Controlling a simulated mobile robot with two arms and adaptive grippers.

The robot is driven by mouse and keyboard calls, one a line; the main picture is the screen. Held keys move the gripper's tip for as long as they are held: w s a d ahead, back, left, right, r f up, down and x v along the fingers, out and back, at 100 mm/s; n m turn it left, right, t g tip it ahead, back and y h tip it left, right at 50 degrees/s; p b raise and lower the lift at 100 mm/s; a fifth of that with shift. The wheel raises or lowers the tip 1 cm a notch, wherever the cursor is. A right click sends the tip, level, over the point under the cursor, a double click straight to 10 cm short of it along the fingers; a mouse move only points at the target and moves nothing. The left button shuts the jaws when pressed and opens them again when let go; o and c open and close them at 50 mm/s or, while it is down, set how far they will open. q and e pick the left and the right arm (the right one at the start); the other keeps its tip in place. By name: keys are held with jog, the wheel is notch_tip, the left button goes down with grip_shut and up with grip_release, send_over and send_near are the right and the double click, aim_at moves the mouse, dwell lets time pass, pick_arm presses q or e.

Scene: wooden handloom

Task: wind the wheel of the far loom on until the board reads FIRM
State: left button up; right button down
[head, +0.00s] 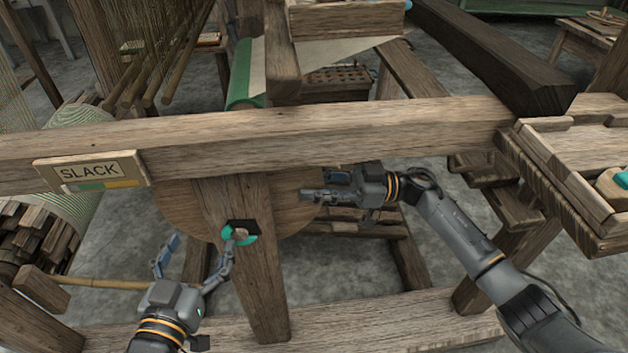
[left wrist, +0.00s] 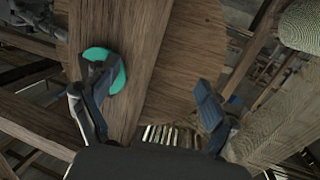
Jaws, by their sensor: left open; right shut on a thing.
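The round wooden wheel (head: 180,205) stands behind an upright post (head: 265,290), which hides its middle. The board (head: 90,171) on the crossbeam reads SLACK, with a green and yellow strip under the word. My right gripper (head: 316,188) is shut on the wheel at its right rim. My left gripper (head: 205,250) is open, with one finger in front of a teal round piece (head: 251,238) on the post; whether it touches is unclear. In the left wrist view the teal piece (left wrist: 121,78) shows behind that finger, and the wheel (left wrist: 190,45) lies beyond the post.
A thick crossbeam (head: 330,140) runs above both grippers. Stacked wood pieces (head: 30,235) and a cloth roll (head: 85,215) are at the left. A wooden tray (head: 540,150) stands at the right. Below, a low beam (head: 400,315) crosses over the grey floor.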

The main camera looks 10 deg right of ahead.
jog(key=shift+r+p, duration=0.4)
jog(key=shift+p, duration=0.25)
jog(key=shift+r+h+p, duration=0.1)
jog(key=shift+h+p, duration=0.2)
jog(key=shift+p, duration=0.25)
pick_arm(q)
jog(key=s+a+f+g+y, duration=0.2)
jog(key=s+f+g, duration=0.4)
jog(key=f, duration=0.4)
jog(key=shift+s+a+f+g, duration=0.2)
jog(key=shift+s+a+g, duration=0.05)
jog(key=shift+a+g, duration=0.45)
pick_arm(e)
jog(key=c, duration=1)
grip_release()
jog(key=shift+o, duration=0.3)
